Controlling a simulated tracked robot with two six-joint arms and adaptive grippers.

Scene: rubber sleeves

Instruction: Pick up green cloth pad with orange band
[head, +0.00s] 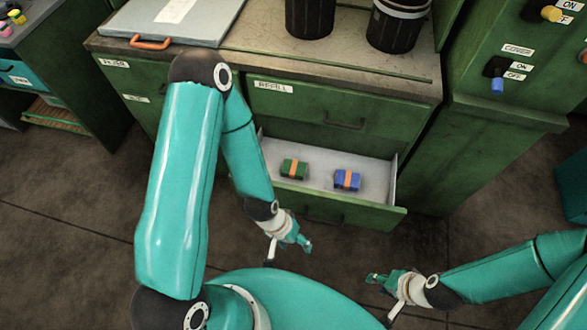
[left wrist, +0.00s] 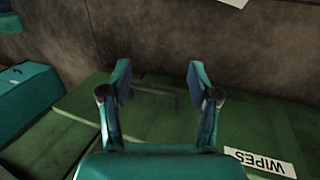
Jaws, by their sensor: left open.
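The green cloth pad with an orange band (head: 294,169) lies in the left part of the open drawer (head: 377,204) in the head view. My left gripper (head: 289,254) is in front of the drawer, below the pad in the picture and apart from it. Its fingers are spread and empty, as the left wrist view (left wrist: 160,80) also shows. The pad is not visible in the left wrist view. My right gripper (head: 382,298) is at the lower right, away from the drawer, with its fingers spread and nothing between them.
A blue pad with an orange band (head: 347,180) lies to the right of the green one. Low drawer walls surround both. Black bins (head: 398,27) and a grey lidded case (head: 170,22) stand on the cabinet. A "WIPES" label (left wrist: 260,162) shows on green furniture in the left wrist view.

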